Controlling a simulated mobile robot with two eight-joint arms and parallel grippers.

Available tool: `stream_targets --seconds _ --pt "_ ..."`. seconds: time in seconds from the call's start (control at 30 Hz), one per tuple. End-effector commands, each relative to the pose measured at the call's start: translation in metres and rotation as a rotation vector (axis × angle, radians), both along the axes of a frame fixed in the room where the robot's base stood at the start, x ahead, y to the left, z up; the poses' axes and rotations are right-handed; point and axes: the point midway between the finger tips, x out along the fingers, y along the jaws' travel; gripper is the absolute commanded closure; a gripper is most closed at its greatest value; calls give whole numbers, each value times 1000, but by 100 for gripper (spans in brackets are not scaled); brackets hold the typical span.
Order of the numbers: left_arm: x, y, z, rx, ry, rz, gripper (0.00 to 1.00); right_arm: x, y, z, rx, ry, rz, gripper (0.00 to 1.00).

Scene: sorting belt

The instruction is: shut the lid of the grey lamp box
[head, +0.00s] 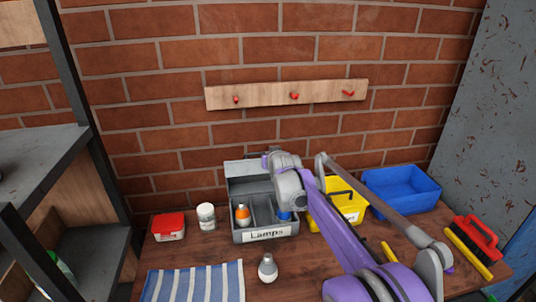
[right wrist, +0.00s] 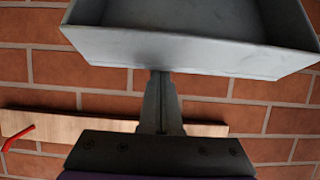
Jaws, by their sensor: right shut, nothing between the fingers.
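The grey lamp box (head: 290,229), labelled "Lamps", stands on the wooden table in the head view. Its lid (head: 241,186) is open and stands up at the back; a grey tray-like part, seemingly the lid, also fills the top of the right wrist view (right wrist: 190,52). An orange-based lamp (head: 242,214) sits in the left compartment, and a blue-based one (head: 284,214) shows in the right. My right gripper (right wrist: 160,76) is shut and empty, its tips at the lid's edge; contact is unclear. In the head view my wrist partly hides the lid and box. My left gripper is not visible.
A loose lamp (head: 267,269) stands in front of the box. A striped cloth (head: 195,283), white jar (head: 206,217) and red-lidded tub (head: 168,226) are left. A yellow bin (head: 351,214), blue bin (head: 402,190) and red brush (head: 474,240) are right. A peg rail (head: 265,95) hangs behind.

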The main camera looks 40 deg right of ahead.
Motion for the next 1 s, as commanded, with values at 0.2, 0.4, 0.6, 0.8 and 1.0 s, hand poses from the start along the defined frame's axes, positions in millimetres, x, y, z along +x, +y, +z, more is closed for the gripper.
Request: stream_targets --seconds 0.2,0.4,0.6,0.8,1.0 --pt "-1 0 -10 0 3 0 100 -28 15 -14 -95 -168 -2 100" --pt "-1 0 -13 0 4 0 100 -54 30 -25 -204 -367 0 100" --pt "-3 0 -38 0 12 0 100 -77 42 -48 -234 -420 0 100" --pt "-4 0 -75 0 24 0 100 -95 53 -71 -308 -555 0 100" --pt "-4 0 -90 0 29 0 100 -108 60 -83 -338 -612 -1 100"
